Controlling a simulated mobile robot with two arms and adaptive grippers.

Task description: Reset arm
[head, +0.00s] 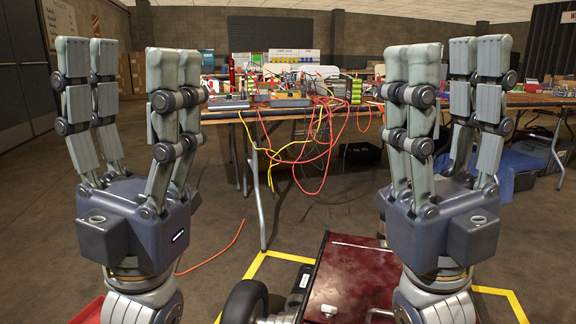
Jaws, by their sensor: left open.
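My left gripper (131,75) is raised on the left with its fingers pointing up. The fingers are spread apart, with nothing between them. My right gripper (440,75) is raised on the right in a similar upright pose. Its fingers are spread with a gap between them, and nothing shows in it. Both grippers are apart from the table and from everything on it.
A long table (290,112) behind the grippers holds electronics and tools. Red and yellow cables (318,150) hang from its front edge. A dark red wheeled cart (350,280) stands low between my arms, within yellow floor tape (256,266).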

